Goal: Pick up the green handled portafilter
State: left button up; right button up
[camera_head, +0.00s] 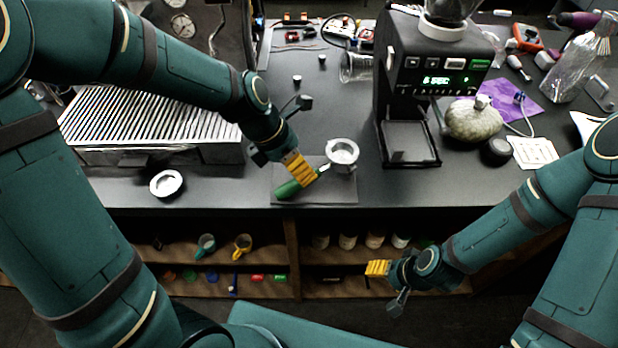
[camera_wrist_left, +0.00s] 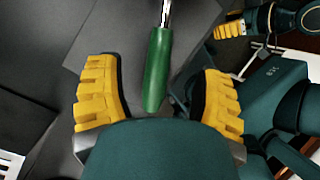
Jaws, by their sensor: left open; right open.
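The portafilter (camera_head: 343,152) lies on a dark mat (camera_head: 343,190) near the front edge of the counter. Its round metal basket points to the back right and its green handle (camera_head: 289,189) to the front left. My left gripper (camera_head: 301,172) is over the handle, with yellow fingers. In the left wrist view the green handle (camera_wrist_left: 157,70) lies between the two spread fingers, with clear gaps on both sides; the gripper is open and holds nothing. My right gripper (camera_head: 378,268) is open and empty, in front of the counter at shelf height.
A grinder (camera_head: 410,85) with a lit display stands behind and to the right of the mat. A ribbed metal drip tray (camera_head: 150,120) is at the left, with a small white round dish (camera_head: 166,183) before it. Shelves below hold cups and jars.

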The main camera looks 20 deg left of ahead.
pick_arm(q)
jog(key=b+x, duration=0.2)
jog(key=x, duration=0.2)
jog(key=shift+w+f, duration=0.1)
jog(key=shift+f, duration=0.1)
jog(key=shift+w+d+f, duration=0.15)
jog(key=shift+d+f, duration=0.05)
jog(key=shift+f, duration=0.15)
jog(key=shift+o, duration=0.2)
jog(key=shift+r, duration=0.1)
grip_shut()
